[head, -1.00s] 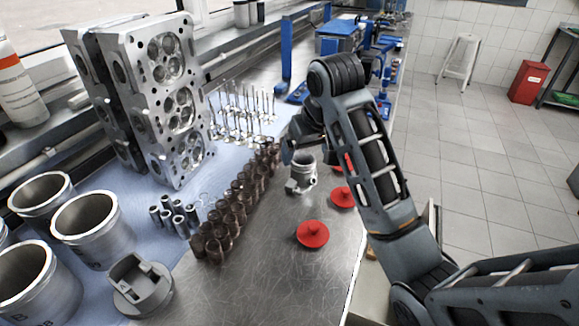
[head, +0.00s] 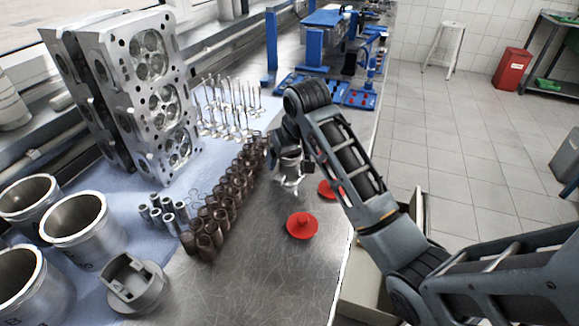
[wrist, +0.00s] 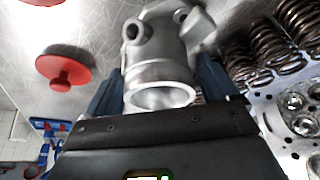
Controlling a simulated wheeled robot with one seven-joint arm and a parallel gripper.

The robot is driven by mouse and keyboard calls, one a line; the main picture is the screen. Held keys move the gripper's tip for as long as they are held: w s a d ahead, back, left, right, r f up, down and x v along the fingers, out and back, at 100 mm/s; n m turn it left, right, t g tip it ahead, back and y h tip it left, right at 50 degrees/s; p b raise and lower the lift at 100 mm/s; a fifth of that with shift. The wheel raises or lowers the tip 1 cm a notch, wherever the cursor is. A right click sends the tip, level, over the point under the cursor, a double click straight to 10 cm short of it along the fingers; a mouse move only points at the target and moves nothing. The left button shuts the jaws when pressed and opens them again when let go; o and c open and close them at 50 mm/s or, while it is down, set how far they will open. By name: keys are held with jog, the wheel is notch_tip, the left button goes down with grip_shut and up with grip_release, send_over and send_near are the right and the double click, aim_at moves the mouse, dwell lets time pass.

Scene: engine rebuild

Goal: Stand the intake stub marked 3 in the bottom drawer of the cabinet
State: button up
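The metal intake stub (head: 290,168) is at the bench's right side, just beyond the red caps. In the wrist view the stub (wrist: 160,75) sits between my two fingers, its round open end towards the camera. My gripper (wrist: 162,92) appears shut on it, with a finger against each side. In the head view my gripper (head: 283,145) is partly hidden by my arm. No mark 3 can be read on the stub. A pale cabinet (head: 368,298) stands below the bench's right edge, with what looks like an open drawer (head: 420,212) partly behind my arm.
Red caps (head: 302,226) lie close to the stub. Rows of springs (head: 222,205), valves (head: 235,105), a cylinder head (head: 150,95) and liners (head: 85,230) fill the left. A blue stand (head: 325,50) is at the far end.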

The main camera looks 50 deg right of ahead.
jog(key=c, duration=1.3)
jog(key=shift+o, duration=0.2)
jog(key=shift+r, duration=0.15)
